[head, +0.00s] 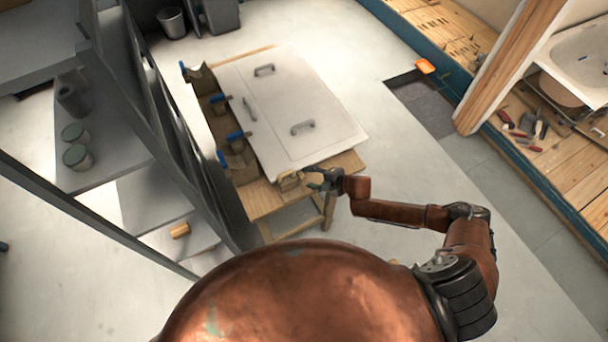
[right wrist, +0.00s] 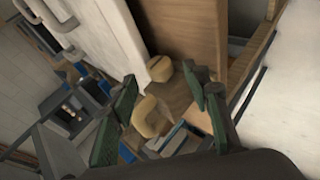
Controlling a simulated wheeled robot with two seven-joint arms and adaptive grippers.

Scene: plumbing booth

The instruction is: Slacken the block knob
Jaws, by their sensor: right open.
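A tan block with a rounded, knob-like part (head: 289,181) sits at the near corner of the wooden bench, beside the white panel. In the right wrist view, a tan rounded piece (right wrist: 150,118) shows between my fingers, and a second tan piece (right wrist: 160,68) lies beyond it. I cannot tell which of them is the knob. My right gripper (head: 316,181) is open, just right of the block in the head view. Its green-padded fingers stand apart with nothing visibly gripped; contact is not clear. My left gripper is not in view.
The white panel (head: 325,103) with grey handles lies on the bench. Blue-handled clamps (head: 238,138) line its left side. A dark grey frame (head: 150,120) stands left of the bench. The floor (head: 400,165) right of the bench is clear.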

